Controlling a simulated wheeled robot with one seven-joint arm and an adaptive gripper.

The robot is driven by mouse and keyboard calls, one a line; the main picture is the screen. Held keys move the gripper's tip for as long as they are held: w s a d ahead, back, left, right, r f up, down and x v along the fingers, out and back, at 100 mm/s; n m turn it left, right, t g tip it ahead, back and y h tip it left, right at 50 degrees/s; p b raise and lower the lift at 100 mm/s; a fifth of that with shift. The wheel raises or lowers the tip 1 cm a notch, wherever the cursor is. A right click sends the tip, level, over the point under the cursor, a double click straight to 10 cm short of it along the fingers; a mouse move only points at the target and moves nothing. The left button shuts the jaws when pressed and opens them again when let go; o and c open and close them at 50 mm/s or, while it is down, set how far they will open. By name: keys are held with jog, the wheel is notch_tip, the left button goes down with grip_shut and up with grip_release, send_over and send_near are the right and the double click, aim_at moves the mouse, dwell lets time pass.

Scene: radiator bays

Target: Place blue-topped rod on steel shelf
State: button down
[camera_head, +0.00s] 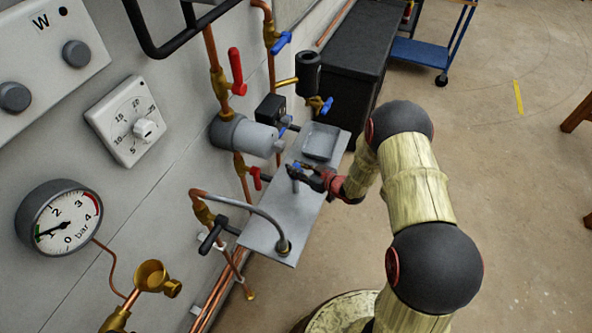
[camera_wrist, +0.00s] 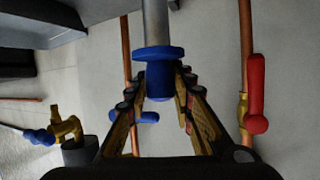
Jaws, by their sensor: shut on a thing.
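The blue-topped rod (camera_head: 295,184) is grey and looks roughly upright over the middle of the steel shelf (camera_head: 262,228). Its blue collar and blue end also show in the wrist view (camera_wrist: 159,54), with the grey shaft running to the picture's top edge. My gripper (camera_head: 308,173) reaches in from the right and is shut on the blue end; in the wrist view my gripper (camera_wrist: 160,80) has one finger on each side of it. I cannot tell whether the rod's lower end touches the shelf.
A shallow grey tray (camera_head: 320,141) sits at the shelf's far end. A grey cylinder (camera_head: 245,135), copper pipes and a red-handled valve (camera_head: 236,72) crowd the left wall side. Bare shelf lies around the rod.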

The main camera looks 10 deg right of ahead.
jog(key=shift+f, duration=0.1)
jog(key=c, duration=1.6)
grip_release()
jog(key=shift+o, duration=0.3)
